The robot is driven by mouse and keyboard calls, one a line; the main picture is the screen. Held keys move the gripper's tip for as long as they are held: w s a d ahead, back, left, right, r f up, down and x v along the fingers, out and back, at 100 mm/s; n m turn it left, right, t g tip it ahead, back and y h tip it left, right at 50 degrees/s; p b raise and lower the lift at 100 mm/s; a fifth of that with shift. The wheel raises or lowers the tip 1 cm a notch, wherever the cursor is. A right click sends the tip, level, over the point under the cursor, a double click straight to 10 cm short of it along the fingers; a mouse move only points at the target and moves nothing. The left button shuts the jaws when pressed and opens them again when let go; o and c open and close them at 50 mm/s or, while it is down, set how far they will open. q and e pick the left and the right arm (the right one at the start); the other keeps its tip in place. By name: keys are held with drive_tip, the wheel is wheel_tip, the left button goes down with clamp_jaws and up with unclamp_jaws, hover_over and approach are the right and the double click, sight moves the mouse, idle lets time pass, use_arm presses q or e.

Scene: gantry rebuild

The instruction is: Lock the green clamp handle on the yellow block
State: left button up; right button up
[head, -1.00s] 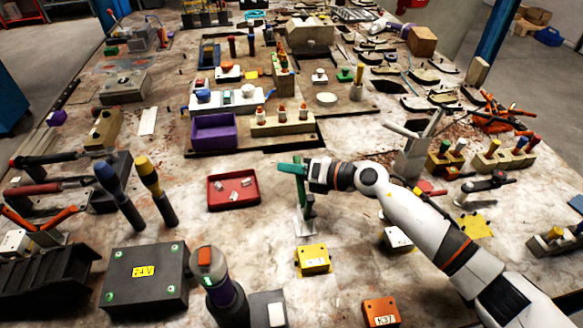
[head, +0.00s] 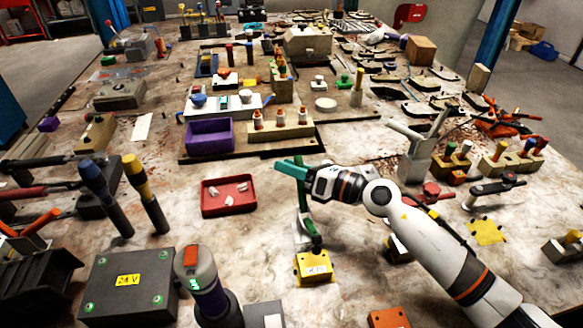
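My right gripper (head: 292,168) comes in from the right. My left gripper is not in view.
A red tray (head: 229,197) with pale pieces lies left of the clamp. An orange block (head: 388,318) is at the front edge. Bare bench lies between tray and clamp.

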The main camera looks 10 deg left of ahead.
drive_tip(key=shift+o, duration=0.7)
drive_tip(key=shift+d, duration=0.1)
drive_tip(key=b+v, duration=0.2)
drive_tip(key=v, duration=1)
